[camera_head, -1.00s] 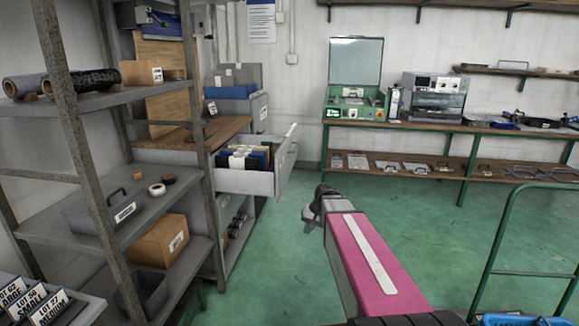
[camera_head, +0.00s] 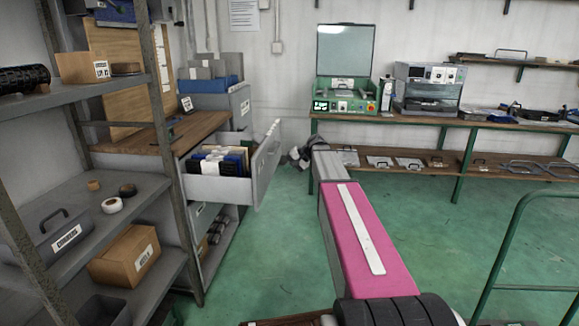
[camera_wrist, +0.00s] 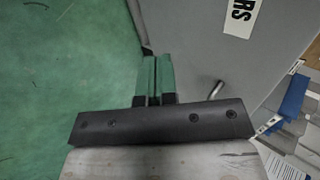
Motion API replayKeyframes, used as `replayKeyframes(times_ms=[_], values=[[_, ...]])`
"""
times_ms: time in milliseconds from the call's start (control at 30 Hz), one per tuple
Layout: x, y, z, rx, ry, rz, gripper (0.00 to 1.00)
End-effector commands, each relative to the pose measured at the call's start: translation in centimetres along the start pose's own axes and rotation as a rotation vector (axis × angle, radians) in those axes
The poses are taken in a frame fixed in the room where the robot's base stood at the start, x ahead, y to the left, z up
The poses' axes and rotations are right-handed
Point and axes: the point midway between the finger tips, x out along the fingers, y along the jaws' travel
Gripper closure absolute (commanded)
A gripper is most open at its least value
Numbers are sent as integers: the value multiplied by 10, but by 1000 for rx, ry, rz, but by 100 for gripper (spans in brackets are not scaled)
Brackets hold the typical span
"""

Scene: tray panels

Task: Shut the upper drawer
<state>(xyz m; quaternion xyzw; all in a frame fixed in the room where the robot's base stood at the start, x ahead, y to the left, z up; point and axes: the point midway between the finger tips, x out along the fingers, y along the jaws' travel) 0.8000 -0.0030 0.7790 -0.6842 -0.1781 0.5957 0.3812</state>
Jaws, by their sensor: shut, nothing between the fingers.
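The upper drawer (camera_head: 220,188) is pulled out from the grey cabinet and holds blue, black and cream folders (camera_head: 218,160). Its tall grey front panel (camera_head: 266,168) faces right. In the wrist view the drawer front (camera_wrist: 205,50) fills the upper right, with a white label and a small metal handle (camera_wrist: 215,90). My gripper (camera_head: 300,155) is to the right of the drawer front in the head view, small and partly hidden by my arm. In the wrist view its green fingers (camera_wrist: 152,80) are together and empty, overlapping the panel's edge; contact cannot be told.
A shelf rack (camera_head: 110,200) with boxes and tape rolls stands at the left. A green-framed bench (camera_head: 440,122) with equipment runs along the back wall. A green rail (camera_head: 505,245) stands at the right. The green floor between is clear.

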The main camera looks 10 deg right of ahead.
Motion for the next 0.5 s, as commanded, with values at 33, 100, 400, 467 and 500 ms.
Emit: replayKeyframes(times_ms=[33,100,400,467,500], values=[[11,0,0,-1,-3,1,100],[25,0,0,0,-2,1,100],[70,-13,0,-2,-2,1,100],[75,-17,0,-2,-1,1,100],[78,-20,0,-2,0,1,100]])
